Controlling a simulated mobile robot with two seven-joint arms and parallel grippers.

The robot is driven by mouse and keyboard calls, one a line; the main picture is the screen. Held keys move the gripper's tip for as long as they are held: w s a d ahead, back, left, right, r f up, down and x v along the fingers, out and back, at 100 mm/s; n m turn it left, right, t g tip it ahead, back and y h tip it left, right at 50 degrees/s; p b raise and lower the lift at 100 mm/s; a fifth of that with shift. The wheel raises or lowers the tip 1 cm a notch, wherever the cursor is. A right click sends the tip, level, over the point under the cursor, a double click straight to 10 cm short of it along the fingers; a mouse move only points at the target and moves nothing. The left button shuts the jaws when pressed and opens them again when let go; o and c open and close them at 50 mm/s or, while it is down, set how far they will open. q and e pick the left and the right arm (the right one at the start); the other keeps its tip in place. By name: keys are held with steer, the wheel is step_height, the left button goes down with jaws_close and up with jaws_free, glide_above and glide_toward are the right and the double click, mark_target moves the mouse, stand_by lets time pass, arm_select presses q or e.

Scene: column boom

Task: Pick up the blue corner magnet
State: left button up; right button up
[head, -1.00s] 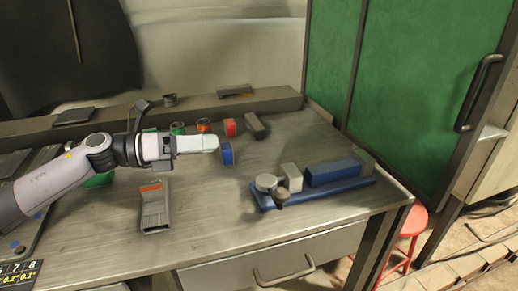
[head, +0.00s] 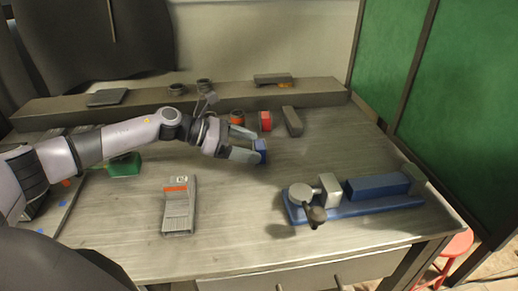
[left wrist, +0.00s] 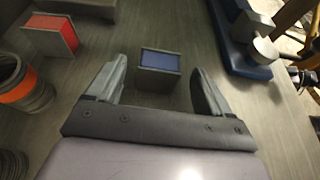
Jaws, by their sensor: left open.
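The blue corner magnet (head: 261,151) sits on the grey workbench (head: 245,215), a small dark block with a blue face. In the left wrist view the magnet (left wrist: 160,61) lies between the tips of my left gripper (left wrist: 160,72), with a gap to each finger. In the head view my left gripper (head: 248,145) is open and empty, its fingertips right at the magnet's left side; one finger partly hides it. My right gripper is not in view.
A red-faced block (head: 265,121), an orange-banded roll (head: 237,117) and a dark grey bar (head: 292,121) stand just behind the gripper. A blue vise-like fixture (head: 360,208) lies to the right, a grey device (head: 179,207) at front left. The bench between them is clear.

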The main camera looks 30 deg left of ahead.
mark_target(260, 148)
arm_select(q)
steer(key=shift+x, duration=1.7)
steer(key=c, duration=1.3)
step_height(260, 148, up, 10)
